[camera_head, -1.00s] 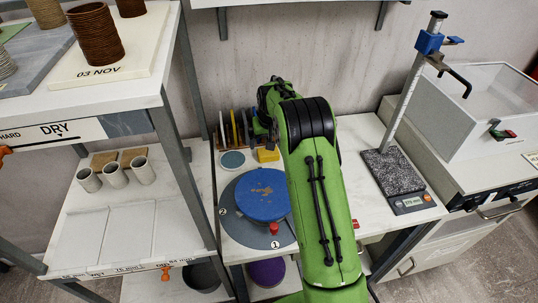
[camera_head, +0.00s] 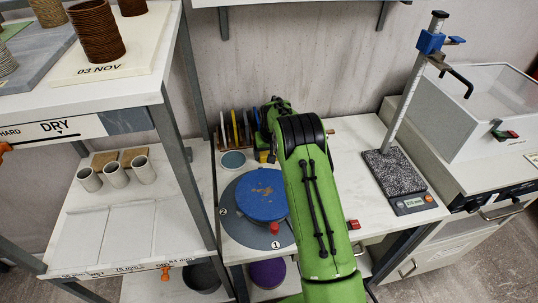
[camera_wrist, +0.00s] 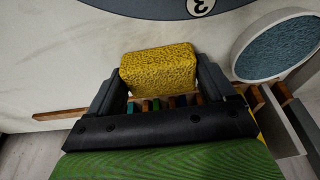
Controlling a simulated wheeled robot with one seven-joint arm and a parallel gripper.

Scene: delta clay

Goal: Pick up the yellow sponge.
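The yellow sponge (camera_wrist: 160,68) is a rough block lying between the two dark fingers of my gripper (camera_wrist: 160,75) in the wrist view. One finger stands at each side of it, close to its ends. The fingers are spread apart; I see no clear sign that they press on it. In the head view only a small yellow part of the sponge (camera_head: 263,157) shows beside my gripper (camera_head: 266,150). My arm hides the rest.
A blue disc (camera_head: 262,194) on a grey round board (camera_head: 231,216) lies in front. A round blue-topped dish (camera_head: 233,160) is left of the sponge. A rack of upright discs (camera_head: 234,130) stands behind. A scale (camera_head: 413,203) with a post is at right.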

